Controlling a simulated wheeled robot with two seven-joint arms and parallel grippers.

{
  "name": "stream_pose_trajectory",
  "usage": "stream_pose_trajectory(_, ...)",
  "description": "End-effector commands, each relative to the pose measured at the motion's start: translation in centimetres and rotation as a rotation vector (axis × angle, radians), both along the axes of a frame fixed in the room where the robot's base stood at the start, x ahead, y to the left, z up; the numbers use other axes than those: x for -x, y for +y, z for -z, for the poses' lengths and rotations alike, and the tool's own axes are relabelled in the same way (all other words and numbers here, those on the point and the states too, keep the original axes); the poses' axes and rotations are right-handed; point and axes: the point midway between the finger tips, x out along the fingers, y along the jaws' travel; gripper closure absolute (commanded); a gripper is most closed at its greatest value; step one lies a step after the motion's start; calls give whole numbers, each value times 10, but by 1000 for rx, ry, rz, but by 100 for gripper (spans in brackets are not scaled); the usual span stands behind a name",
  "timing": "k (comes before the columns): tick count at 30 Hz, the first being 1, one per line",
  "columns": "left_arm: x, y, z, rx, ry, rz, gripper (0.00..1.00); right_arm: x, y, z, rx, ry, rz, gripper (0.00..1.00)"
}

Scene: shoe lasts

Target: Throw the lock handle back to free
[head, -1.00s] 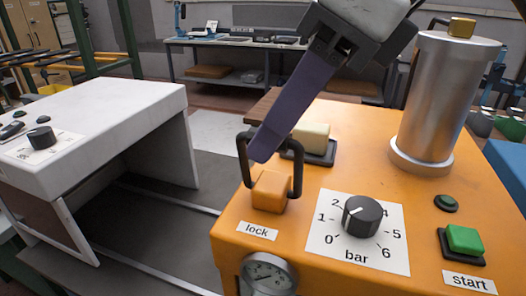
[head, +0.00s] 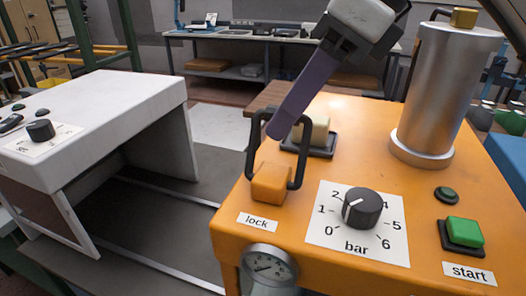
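The lock handle is a black U-shaped bail (head: 302,158) on an orange block (head: 271,183), above the "lock" label (head: 258,221) on the orange machine. The bail stands up, leaning a little to the right. My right gripper (head: 280,130) comes down from the top with its long purple finger inside the bail's opening, close to its top bar. Whether it touches the bar is unclear. Only one finger face shows, so its opening cannot be judged. My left gripper is not in view.
Right of the handle are a cream block (head: 312,133), a pressure knob (head: 362,208), a green start button (head: 464,232) and a tall metal cylinder (head: 431,98). A gauge (head: 268,266) is on the front. A white machine (head: 95,125) stands left, across a gap.

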Motion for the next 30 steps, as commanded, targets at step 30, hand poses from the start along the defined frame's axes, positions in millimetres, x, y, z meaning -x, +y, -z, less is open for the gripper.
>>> stream_pose_trajectory(30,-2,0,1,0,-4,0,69,9,-2,-9,-1,-1,3,70)
